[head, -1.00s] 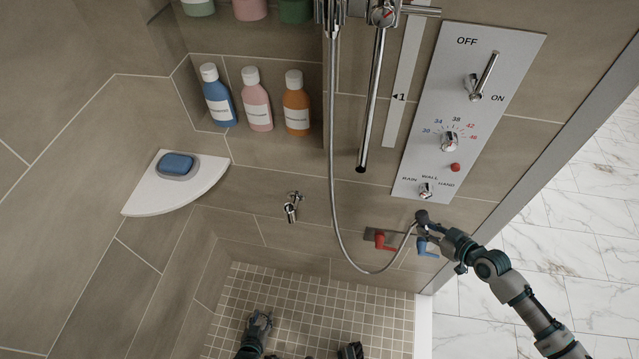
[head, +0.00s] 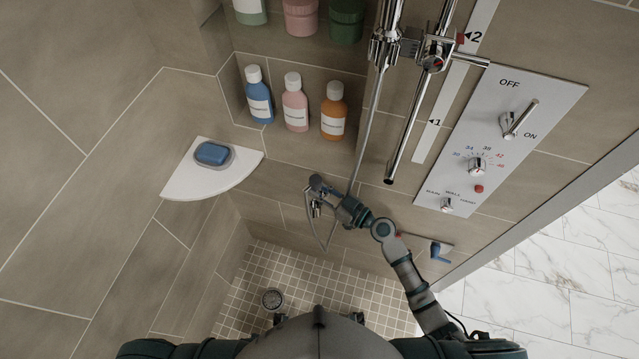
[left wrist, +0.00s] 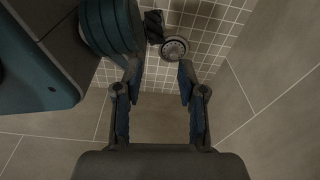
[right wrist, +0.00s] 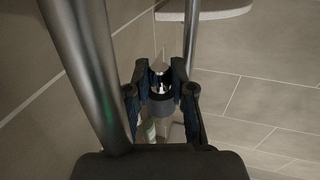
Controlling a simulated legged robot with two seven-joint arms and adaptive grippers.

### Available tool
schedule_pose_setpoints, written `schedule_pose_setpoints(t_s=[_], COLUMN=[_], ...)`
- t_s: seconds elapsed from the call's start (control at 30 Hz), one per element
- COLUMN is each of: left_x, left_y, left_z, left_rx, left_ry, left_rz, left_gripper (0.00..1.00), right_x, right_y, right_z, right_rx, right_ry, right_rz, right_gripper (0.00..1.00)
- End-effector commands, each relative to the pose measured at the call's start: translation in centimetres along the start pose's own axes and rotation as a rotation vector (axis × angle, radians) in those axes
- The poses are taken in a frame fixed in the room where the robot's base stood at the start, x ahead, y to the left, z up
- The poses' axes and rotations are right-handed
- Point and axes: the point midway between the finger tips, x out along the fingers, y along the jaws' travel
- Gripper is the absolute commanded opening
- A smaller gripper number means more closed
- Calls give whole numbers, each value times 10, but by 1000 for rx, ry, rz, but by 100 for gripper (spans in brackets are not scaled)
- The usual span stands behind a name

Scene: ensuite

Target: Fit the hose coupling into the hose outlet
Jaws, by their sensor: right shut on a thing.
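In the head view my right gripper (head: 318,184) is at the back wall, just above the hose outlet (head: 317,209), a small chrome wall fitting that it partly covers. In the right wrist view its fingers (right wrist: 158,78) are closed around the hose coupling (right wrist: 161,104), a short dark-collared cylinder with chrome showing beyond it. The thin hose (head: 361,150) hangs in a loop below this gripper. I cannot tell whether coupling and outlet touch. My left gripper (left wrist: 158,78) is open and empty in the left wrist view, over the tiled floor; the head view does not show it.
A corner shelf with a soap dish (head: 197,181) is left of the right gripper. Bottles (head: 295,104) stand in the niche above. A chrome spout pipe (head: 404,130), control panel (head: 490,150) and blue lever (head: 440,252) are to the right. A drain (head: 271,299) is in the floor.

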Motion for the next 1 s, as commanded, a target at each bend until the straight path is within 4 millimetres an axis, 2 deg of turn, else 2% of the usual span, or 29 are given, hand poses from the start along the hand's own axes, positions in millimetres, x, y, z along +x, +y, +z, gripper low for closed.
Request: schedule_pose_setpoints(t_s=[0.47,0.77,1.0], left_x=[-1,-9,-22], left_y=[2,0,-1], left_z=[-1,-26,-50], left_rx=[-2,-4,-8], left_ry=[-8,6,18], left_rz=[-3,-2,-3], left_gripper=[40,40,40], right_x=[0,2,1], right_y=[1,-1,-1], right_z=[-2,4,12], right_rx=[4,-2,-2], right_ry=[6,5,6], right_rz=[0,4,4], right_gripper=[0,0,0])
